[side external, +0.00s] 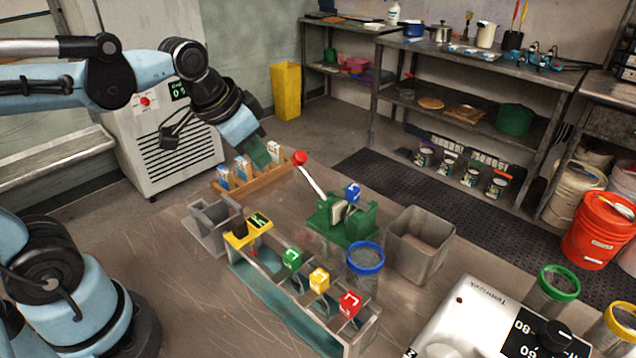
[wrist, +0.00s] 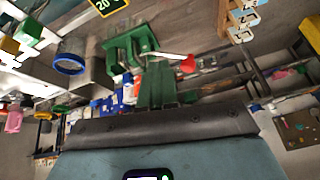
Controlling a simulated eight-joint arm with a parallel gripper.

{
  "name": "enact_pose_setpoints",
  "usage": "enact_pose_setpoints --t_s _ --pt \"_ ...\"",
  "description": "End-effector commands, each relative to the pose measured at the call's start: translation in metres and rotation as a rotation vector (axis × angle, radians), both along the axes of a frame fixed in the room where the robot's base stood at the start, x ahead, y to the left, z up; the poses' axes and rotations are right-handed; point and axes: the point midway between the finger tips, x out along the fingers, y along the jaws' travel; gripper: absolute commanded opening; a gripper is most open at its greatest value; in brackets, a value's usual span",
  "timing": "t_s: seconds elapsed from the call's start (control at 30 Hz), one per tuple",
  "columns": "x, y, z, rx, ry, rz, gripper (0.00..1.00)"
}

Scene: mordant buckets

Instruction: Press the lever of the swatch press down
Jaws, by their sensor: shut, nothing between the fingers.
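The green swatch press (side external: 345,222) stands on the table in the middle of the side external view. Its pale lever (side external: 313,184) slants up to the left and ends in a red knob (side external: 299,157), so it is raised. In the wrist view the press (wrist: 130,48) is upper left of centre, and its red knob (wrist: 187,65) shows just right of my fingers. My gripper (side external: 262,158) is shut and empty, with green fingers pointing down. In the side external view it is left of the knob, apparently apart from it. My fingers (wrist: 157,85) also show together in the wrist view.
A wooden rack (side external: 262,178) with several small cartons stands below my gripper. A grey open bin (side external: 421,245) is right of the press. A blue-rimmed jar (side external: 365,258) and a divided tray (side external: 285,300) with coloured cubes stand in front.

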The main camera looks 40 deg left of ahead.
Motion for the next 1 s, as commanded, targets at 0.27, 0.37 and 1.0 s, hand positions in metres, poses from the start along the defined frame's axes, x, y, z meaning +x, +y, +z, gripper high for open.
enact_pose_setpoints --t_s 0.27,0.37,1.0 --pt "0.042 0.011 0.022 0.066 0.137 -0.184 0.0" --pt "0.057 0.016 0.025 0.083 0.184 -0.256 0.0" --pt "0.119 0.039 0.022 0.102 0.374 -0.607 0.0"
